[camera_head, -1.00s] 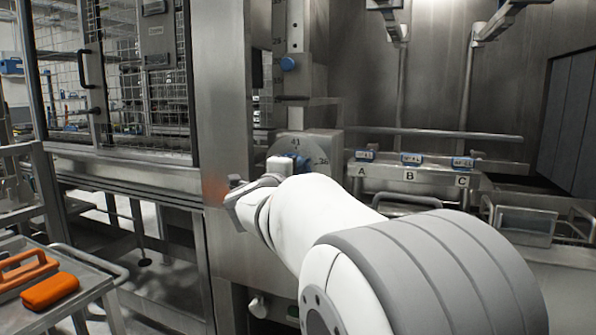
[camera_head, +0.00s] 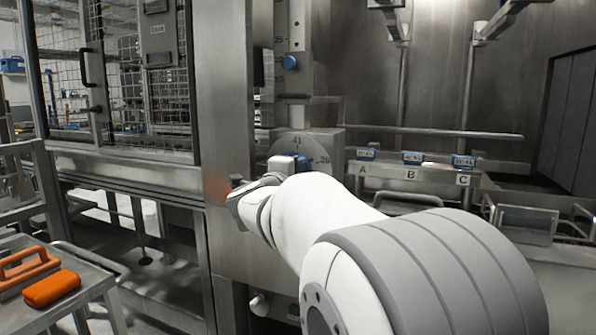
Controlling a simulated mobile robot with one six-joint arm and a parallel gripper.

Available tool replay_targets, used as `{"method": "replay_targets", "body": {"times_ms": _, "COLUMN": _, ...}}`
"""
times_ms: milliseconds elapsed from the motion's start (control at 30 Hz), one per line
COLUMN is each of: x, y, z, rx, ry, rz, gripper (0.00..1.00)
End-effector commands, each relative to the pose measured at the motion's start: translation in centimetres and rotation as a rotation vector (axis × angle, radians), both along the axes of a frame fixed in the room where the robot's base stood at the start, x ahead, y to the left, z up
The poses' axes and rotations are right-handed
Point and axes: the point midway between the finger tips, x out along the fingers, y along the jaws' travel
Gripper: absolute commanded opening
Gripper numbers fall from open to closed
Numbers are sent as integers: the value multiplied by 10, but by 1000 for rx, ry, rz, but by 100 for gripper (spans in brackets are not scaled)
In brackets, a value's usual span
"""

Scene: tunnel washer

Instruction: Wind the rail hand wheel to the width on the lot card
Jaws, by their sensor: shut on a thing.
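The rail hand wheel's dial plate (camera_head: 322,142) is a grey disc on the machine post, with the numbers 41 at its top and 36 at its right. A blue part (camera_head: 304,160) shows in front of the dial, just behind my gripper (camera_head: 277,166). My gripper is at the dial's lower left, shut on what looks like the hand wheel's blue part. My white arm hides the lower dial and most of the wheel. The fingertips are hard to make out. I cannot make out a lot card.
A mesh door (camera_head: 148,80) stands at left.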

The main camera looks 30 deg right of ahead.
Motion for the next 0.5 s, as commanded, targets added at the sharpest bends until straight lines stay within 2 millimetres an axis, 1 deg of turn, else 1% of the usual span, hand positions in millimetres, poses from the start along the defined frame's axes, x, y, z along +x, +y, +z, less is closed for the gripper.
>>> {"method": "replay_targets", "body": {"times_ms": 33, "x": 3, "y": -6, "z": -25, "rx": 15, "ry": 43, "rz": -9, "gripper": 24}}
{"method": "replay_targets", "body": {"times_ms": 267, "x": 3, "y": -8, "z": -24, "rx": 15, "ry": 43, "rz": -10, "gripper": 24}}
{"method": "replay_targets", "body": {"times_ms": 300, "x": 3, "y": -8, "z": -24, "rx": 15, "ry": 43, "rz": -10, "gripper": 38}}
{"method": "replay_targets", "body": {"times_ms": 333, "x": 3, "y": -8, "z": -24, "rx": 15, "ry": 43, "rz": -10, "gripper": 40}}
{"method": "replay_targets", "body": {"times_ms": 500, "x": 3, "y": -8, "z": -24, "rx": 15, "ry": 42, "rz": -10, "gripper": 40}}
